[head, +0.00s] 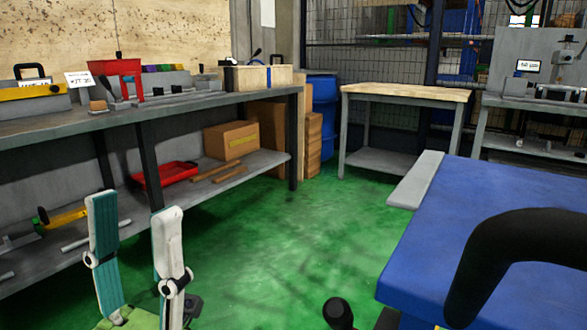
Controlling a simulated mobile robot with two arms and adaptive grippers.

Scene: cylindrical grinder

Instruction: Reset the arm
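My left gripper (136,204) shows at the bottom left of the head view. Its two white and teal fingers point up and stand apart, with nothing between them. It is in front of the long workbench, over the green floor. The arm behind it is mostly out of the picture. My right gripper does not show.
A long grey workbench (60,132) with tools and boxes runs along the left wall. A red tray (165,174) and a cardboard box (231,141) sit on its lower shelf. A blue machine body (480,215) with a black curved bar (487,262) fills the right. Green floor (285,225) is clear between.

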